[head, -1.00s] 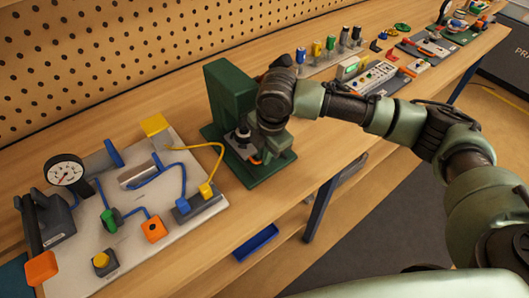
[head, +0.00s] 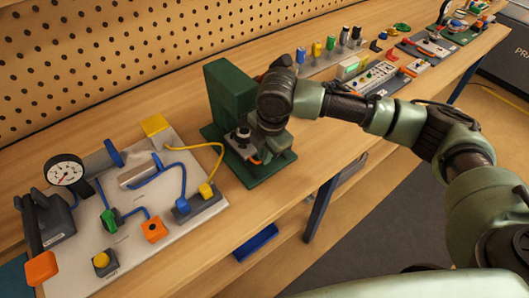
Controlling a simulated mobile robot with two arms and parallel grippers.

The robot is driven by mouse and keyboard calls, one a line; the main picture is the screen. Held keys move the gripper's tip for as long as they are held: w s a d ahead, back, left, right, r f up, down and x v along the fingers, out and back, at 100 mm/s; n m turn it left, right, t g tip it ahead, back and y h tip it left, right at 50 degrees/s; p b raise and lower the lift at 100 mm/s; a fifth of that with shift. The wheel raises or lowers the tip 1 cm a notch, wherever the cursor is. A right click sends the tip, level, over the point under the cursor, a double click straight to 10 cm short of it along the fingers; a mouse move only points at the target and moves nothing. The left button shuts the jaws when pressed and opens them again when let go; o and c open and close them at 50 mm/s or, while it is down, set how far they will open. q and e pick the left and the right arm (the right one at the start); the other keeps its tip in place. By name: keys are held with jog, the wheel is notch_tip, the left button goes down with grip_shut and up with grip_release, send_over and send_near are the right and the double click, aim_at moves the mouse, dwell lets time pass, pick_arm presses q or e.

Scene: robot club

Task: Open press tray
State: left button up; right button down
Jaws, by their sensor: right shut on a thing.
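The press (head: 228,92) is a dark green block frame on a flat green base, standing on the wooden bench in the middle of the head view. My right gripper (head: 262,150) reaches down at the front of the press and is shut on a part there. My own wrist hides most of that part, and I cannot make out the tray clearly. A small orange piece shows low by the gripper. My left gripper is not in view.
Left of the press lies a pale board (head: 133,228) with a round gauge (head: 66,171), blue and yellow hoses and coloured blocks. A row of coloured cylinders and a control panel (head: 372,77) stand to the right. A blue bin (head: 256,242) sits below the bench top.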

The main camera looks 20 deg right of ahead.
jog(key=s+d+p, duration=0.1)
jog(key=s+p, duration=0.1)
jog(key=s, duration=0.1)
jog(key=s+d+p, duration=0.1)
jog(key=s+p, duration=0.1)
jog(key=s, duration=0.1)
jog(key=s+d+p, duration=0.1)
jog(key=s+p, duration=0.1)
jog(key=s, duration=0.1)
jog(key=shift+s+d, duration=0.2)
jog(key=shift+s, duration=0.1)
jog(key=shift+w, duration=0.15)
jog(key=c, duration=1.8)
grip_release()
notch_tip(320, 180, up, 8)
jog(key=s, duration=0.1)
jog(key=shift+s+d+f+b, duration=0.15)
jog(key=shift+d+b, duration=0.1)
jog(key=shift+b, duration=0.1)
